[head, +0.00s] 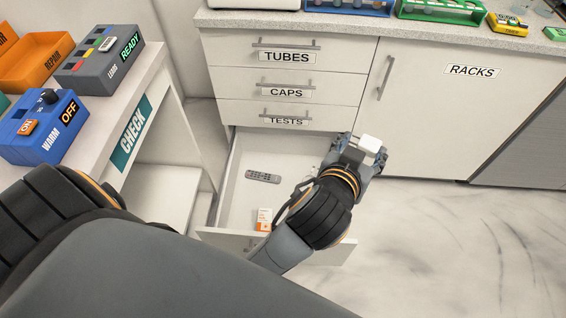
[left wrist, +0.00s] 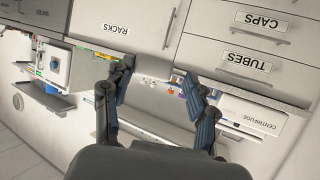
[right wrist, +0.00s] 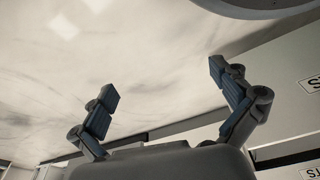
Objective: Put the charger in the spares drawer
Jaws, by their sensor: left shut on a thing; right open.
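A small white block, which looks like the charger (head: 370,143), is held up in my left gripper (head: 364,152). In the left wrist view a pale block (left wrist: 153,67) shows between the fingertips. The gripper is over the right side of the open bottom drawer (head: 229,190), above its rim. The drawer is pulled out below the TESTS drawer. Its front is mostly covered by my left arm, and its label cannot be read. My right gripper (right wrist: 162,80) is open and empty, seen only in the right wrist view over pale marbled floor.
In the open drawer lie a grey remote (head: 263,176) and a small orange-and-white box (head: 265,219), with bare bottom between them. Above are shut drawers marked TUBES, CAPS and TESTS (head: 286,121). The RACKS cupboard (head: 440,110) is shut. A bench with a CHECK sign (head: 131,132) stands left.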

